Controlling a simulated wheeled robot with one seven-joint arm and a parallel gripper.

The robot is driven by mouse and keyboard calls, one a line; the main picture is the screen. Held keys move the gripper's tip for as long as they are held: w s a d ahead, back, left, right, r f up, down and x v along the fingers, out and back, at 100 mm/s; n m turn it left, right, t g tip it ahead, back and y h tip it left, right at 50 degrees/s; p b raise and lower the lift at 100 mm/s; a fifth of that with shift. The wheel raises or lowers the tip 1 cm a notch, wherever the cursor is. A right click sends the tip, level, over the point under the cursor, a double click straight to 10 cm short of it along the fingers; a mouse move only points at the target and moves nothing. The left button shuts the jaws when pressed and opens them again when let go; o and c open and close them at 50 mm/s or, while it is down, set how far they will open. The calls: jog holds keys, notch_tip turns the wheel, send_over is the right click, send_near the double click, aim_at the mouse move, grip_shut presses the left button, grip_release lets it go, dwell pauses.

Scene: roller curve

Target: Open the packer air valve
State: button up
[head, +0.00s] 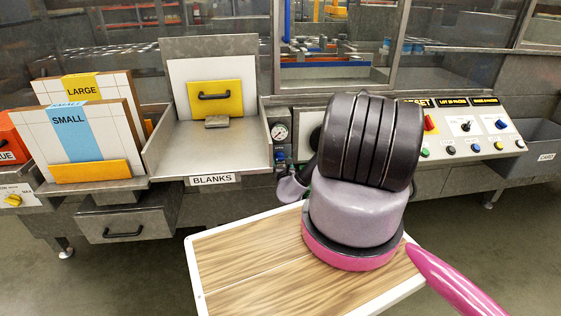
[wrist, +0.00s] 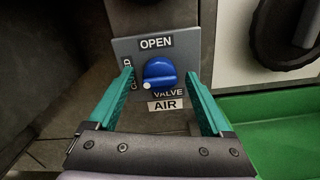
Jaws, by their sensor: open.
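The air valve is a round blue knob (wrist: 160,72) on a grey plate (wrist: 185,50) in the wrist view. OPEN is printed above it, a partly covered word, apparently CLOSED, runs up its left side, and VALVE and AIR are below. A white dot on the knob sits at its lower left. My gripper (wrist: 160,78) is open, with one teal finger on each side of the knob. Gaps show between fingers and knob; whether the tips reach its depth is unclear.
In the wrist view, a large dark knob (wrist: 287,32) on a white panel is at right, above a green surface (wrist: 280,125). In the head view, a pressure gauge (head: 279,132) is beside the BLANKS tray (head: 213,135). A button panel (head: 465,130) is at right.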

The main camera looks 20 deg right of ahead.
grip_shut()
jog(key=shift+m, duration=0.3)
jog(key=m, duration=0.3)
jog(key=shift+s+f+m, duration=0.1)
jog(key=shift+m, duration=0.2)
jog(key=m, duration=0.4)
jog(key=shift+m, duration=0.3)
jog(key=m, duration=0.9)
jog(key=shift+f, duration=0.1)
